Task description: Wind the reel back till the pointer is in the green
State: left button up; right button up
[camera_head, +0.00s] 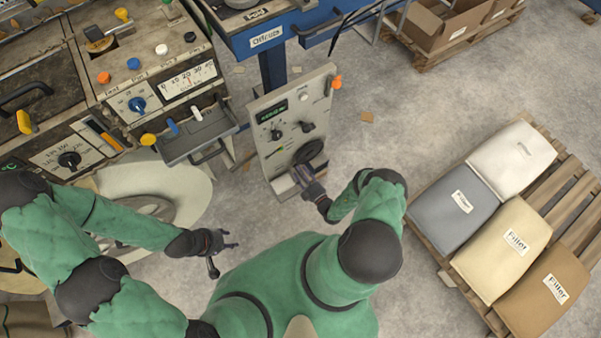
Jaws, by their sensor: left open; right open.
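A large pale reel (187,182) lies at the lower left, partly hidden behind my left arm. A scale with printed numbers (188,79) is on the machine panel above it. I cannot make out its pointer or a green zone clearly. My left gripper (228,246) is open and empty, right of the reel and apart from it. A grey upright control panel (277,160) stands in the middle, with a dark handwheel (309,152) low on its face. My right gripper (300,176) is open at the handwheel's lower edge; I cannot tell whether they touch.
The machine panel carries a blue knob (137,104) and several coloured buttons. A grey tray (199,135) juts out below it. A pallet (572,190) with several filler bags is at the right.

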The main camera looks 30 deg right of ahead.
jog(key=shift+w, duration=0.3)
grip_shut()
jog(key=shift+d+f+n, duration=0.1)
jog(key=shift+f+n, duration=0.2)
jog(key=shift+n, duration=0.1)
